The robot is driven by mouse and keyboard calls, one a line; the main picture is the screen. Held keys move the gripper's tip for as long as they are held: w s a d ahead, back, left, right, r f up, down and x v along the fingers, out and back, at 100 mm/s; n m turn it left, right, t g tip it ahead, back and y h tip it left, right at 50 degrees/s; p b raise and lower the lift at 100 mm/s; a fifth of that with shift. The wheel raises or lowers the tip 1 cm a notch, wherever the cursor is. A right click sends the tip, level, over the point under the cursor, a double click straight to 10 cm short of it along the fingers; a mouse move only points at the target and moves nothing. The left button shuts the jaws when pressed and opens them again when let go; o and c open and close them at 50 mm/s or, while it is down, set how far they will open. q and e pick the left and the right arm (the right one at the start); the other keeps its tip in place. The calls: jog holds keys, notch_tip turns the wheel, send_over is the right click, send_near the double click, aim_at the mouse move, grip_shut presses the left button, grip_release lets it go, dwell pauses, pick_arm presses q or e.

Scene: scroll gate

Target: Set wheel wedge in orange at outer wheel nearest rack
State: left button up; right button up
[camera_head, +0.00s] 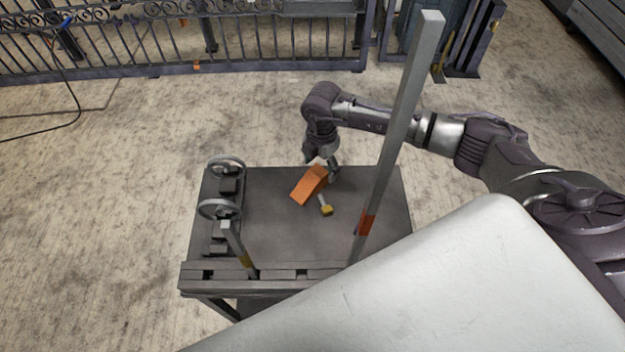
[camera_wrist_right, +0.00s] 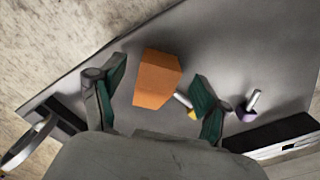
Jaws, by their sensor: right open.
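The orange wedge (camera_head: 309,186) lies on the dark grey bench top (camera_head: 280,235), near its far edge. My right gripper (camera_head: 324,168) is at the wedge's far end and hides part of it. In the right wrist view, the orange wedge (camera_wrist_right: 157,79) shows between the two open green-padded fingers of my right gripper (camera_wrist_right: 159,76), with a gap at each side. I cannot tell how far above the bench the fingertips are. Two spoked handwheels, a far one (camera_head: 227,167) and a near one (camera_head: 219,208), stand at the bench's left side. My left gripper is not in view.
A yellow-headed tool (camera_head: 326,209) lies close beside the wedge. A tall grey post (camera_head: 400,110) rises at the bench's right, and a short post (camera_head: 237,247) stands at the front left. A scrollwork gate (camera_head: 250,45) crosses the back. Open concrete floor (camera_head: 110,180) lies left.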

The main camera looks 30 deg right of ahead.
jog(key=shift+f, duration=0.9)
grip_shut()
jog(key=shift+r, duration=0.15)
